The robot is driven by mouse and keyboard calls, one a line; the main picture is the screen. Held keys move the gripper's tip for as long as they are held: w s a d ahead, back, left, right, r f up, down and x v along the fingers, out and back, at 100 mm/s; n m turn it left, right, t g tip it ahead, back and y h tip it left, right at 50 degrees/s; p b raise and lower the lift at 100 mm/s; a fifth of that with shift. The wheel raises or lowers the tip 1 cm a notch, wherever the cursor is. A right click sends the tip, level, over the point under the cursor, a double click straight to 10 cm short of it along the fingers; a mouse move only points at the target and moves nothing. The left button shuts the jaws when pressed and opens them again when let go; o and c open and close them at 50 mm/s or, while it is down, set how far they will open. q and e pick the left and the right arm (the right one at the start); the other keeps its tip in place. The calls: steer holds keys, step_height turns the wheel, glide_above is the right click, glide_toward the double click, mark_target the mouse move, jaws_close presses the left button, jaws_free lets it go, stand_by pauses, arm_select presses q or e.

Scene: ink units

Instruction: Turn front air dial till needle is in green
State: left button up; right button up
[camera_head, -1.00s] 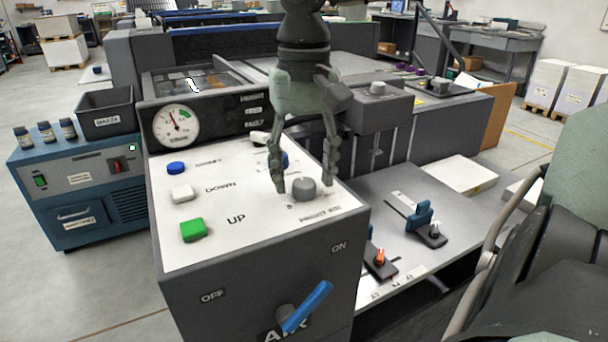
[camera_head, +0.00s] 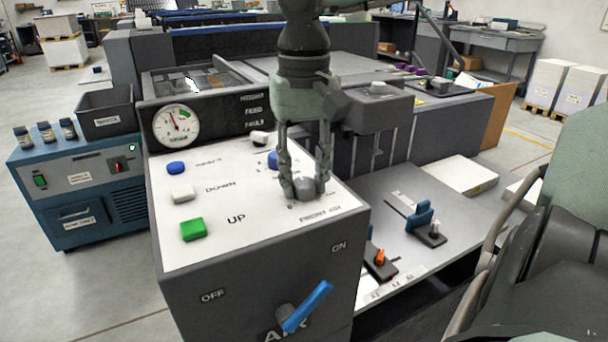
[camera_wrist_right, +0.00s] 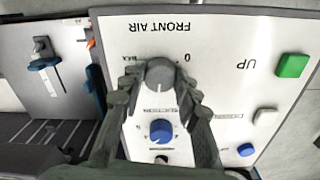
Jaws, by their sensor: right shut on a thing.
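The front air dial (camera_head: 305,187) is a grey round knob on the white panel top. My right gripper (camera_head: 305,192) comes down from above, its fingers shut on the sides of the dial. In the right wrist view the dial (camera_wrist_right: 159,74) sits between the fingertips (camera_wrist_right: 158,88), beside the upside-down FRONT AIR label. A white mark shows on its top. The round gauge (camera_head: 176,126) is on the dark upright face at the back left. Its needle points up and slightly left, outside the green band at upper right. My left gripper is not in view.
A blue knob (camera_wrist_right: 160,131) stands close to the dial, near my fingers. Green (camera_head: 192,229), white (camera_head: 182,193) and blue (camera_head: 175,168) buttons line the panel's left side. A blue lever (camera_head: 307,307) sticks out from the front face. The middle of the panel is clear.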

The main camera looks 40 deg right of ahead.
steer(key=shift+f+m+b, duration=0.1)
steer(key=shift+m+b, duration=0.45)
steer(key=shift+m, duration=0.45)
steer(key=m+b, duration=0.1)
steer(key=m, duration=0.2)
steer(key=shift+b, duration=0.3)
steer(key=m+b, duration=0.1)
steer(key=m, duration=0.2)
steer(key=m+b, duration=0.1)
steer(key=m, duration=0.2)
steer(key=shift+m, duration=0.3)
arm_select(q)
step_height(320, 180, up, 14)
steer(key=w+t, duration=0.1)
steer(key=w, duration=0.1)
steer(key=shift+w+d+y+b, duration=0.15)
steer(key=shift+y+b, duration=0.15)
steer(key=shift+b, duration=0.15)
arm_select(e)
steer(key=shift+m, duration=1.5)
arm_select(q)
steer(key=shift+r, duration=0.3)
arm_select(e)
steer(key=o, duration=1.2)
steer(key=shift+c, duration=0.2)
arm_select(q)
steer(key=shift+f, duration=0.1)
